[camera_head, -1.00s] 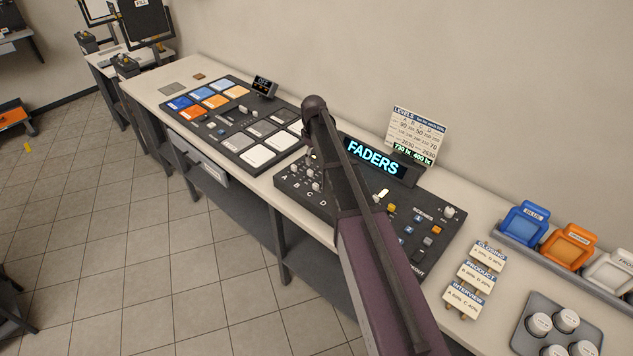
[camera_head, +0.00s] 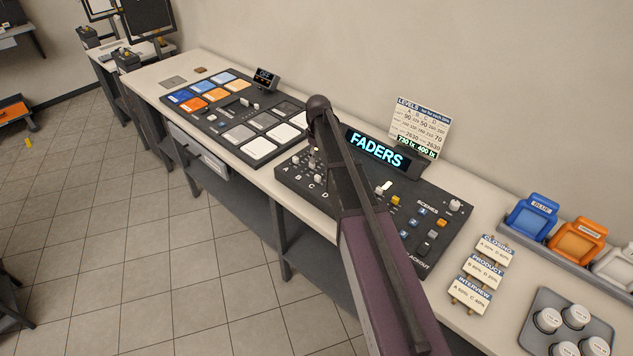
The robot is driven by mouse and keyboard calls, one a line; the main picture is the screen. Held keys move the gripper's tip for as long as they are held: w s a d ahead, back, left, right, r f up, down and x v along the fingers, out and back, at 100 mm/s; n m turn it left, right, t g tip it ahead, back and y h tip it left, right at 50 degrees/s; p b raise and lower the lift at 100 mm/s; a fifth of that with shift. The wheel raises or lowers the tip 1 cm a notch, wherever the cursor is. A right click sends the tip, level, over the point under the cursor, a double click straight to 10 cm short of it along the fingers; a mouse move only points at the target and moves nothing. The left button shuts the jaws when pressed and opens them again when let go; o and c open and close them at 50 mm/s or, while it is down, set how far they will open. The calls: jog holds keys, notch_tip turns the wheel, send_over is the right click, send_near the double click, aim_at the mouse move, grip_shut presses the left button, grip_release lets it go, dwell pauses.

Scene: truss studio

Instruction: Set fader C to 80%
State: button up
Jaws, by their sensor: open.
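The black fader console (camera_head: 290,178) lies on the bench under a lit FADERS display (camera_head: 377,150). Letters A, B, C and D run along its near left edge. The small pale knob of fader C (camera_head: 318,177) seems to be the one just above the letter C, low on its track; its exact setting is too small to read. My arm crosses the console and covers part of the fader area, including where D's track runs. My gripper is not visible; it seems hidden behind my arm.
A levels card (camera_head: 420,127) stands behind the console. A pad panel (camera_head: 240,130) lies to its left. Scene buttons (camera_head: 422,225), cue cards (camera_head: 480,270) and a tray of round pieces (camera_head: 535,345) are on the right. Coloured filter frames (camera_head: 532,218) stand at the back right.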

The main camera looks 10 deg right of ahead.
aim_at(318, 176)
jog(key=shift+f+b, duration=4.6)
jog(key=shift+f, duration=0.3)
grip_shut()
